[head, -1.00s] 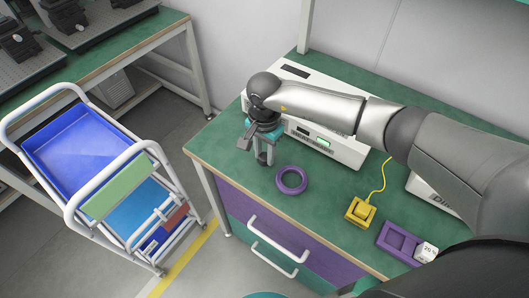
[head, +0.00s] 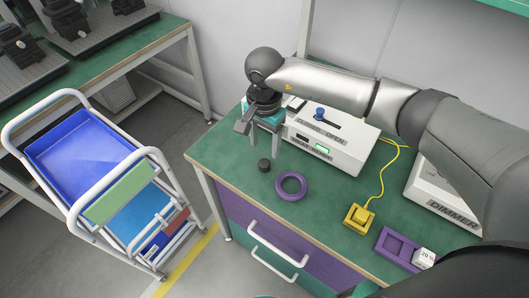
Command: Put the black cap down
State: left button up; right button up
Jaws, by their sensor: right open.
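The black cap (head: 264,165) is a small dark cylinder. It rests on the green table top, just left of the purple ring (head: 291,186) and apart from it. My right gripper (head: 264,143) is above the cap, its fingers pointing down. It is open and empty, with a gap between the fingertips and the cap. My left gripper is not in the head view.
A white box with a lever (head: 328,141) stands behind the ring. A yellow block with a cable (head: 358,218), a purple tray (head: 396,246) and a dimmer box (head: 438,190) are to the right. A cart with a blue tray (head: 80,152) stands left of the table.

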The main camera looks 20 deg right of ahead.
notch_tip(320, 180, up, 5)
dwell(0.7)
